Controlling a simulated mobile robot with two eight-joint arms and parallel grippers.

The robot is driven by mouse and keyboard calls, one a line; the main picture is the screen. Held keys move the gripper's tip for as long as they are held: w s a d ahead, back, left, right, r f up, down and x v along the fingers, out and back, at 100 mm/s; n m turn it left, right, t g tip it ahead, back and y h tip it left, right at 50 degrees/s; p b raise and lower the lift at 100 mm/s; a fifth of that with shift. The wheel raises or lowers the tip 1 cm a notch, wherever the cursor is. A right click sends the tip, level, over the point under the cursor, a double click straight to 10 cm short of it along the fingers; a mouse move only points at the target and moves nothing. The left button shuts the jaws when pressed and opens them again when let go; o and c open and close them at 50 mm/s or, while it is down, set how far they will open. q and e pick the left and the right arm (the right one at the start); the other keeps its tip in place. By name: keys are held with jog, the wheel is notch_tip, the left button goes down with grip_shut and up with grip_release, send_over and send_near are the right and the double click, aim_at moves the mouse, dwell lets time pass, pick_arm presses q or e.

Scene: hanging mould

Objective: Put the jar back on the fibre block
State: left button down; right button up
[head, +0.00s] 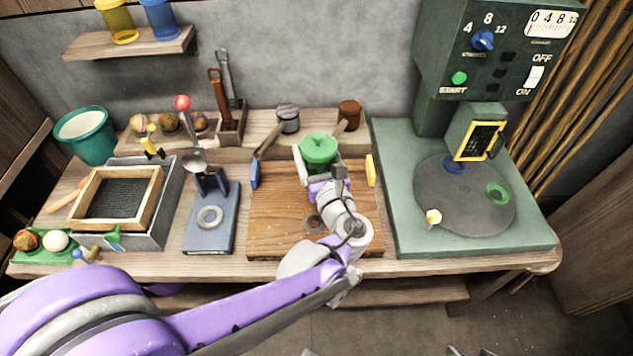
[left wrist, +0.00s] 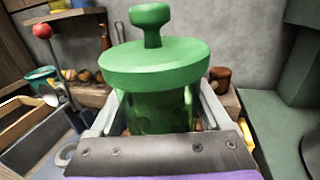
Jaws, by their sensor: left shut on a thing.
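A green jar (head: 319,149) with a round knobbed lid is upright over the back part of the wooden board (head: 275,215). My left gripper (head: 320,178) is shut around the jar's body. In the left wrist view the lidded jar (left wrist: 155,70) fills the middle, with a finger on each side of its body. The jar's base is hidden, so I cannot tell whether it touches anything below. I cannot pick out the fibre block for certain. Small grey parts at the bottom edge of the head view may belong to my right gripper (head: 470,352).
A green machine (head: 470,240) with a round plate stands right of the board. A blue-grey stand (head: 209,230) and a framed tray (head: 155,205) are to its left. Blue (head: 254,174) and yellow (head: 371,170) stops flank the board. A rear ledge holds small pots and tools.

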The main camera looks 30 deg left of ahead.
pick_arm(q)
jog(key=shift+n+g+y, duration=0.4)
jog(key=shift+g, duration=0.1)
jog(key=w+a+f+b, duration=0.1)
jog(key=f+b, duration=0.3)
jog(key=f, duration=0.1)
jog(key=w+a+f+b, duration=0.2)
jog(key=f+b, duration=0.2)
jog(key=f, duration=0.2)
jog(key=w+a+f+b, duration=0.1)
jog(key=f+b, duration=0.4)
jog(key=f, duration=0.1)
jog(key=shift+w+a+f, duration=0.15)
jog(key=shift+w+f, duration=0.1)
jog(key=shift+w, duration=0.15)
grip_release()
jog(key=shift+f, duration=0.1)
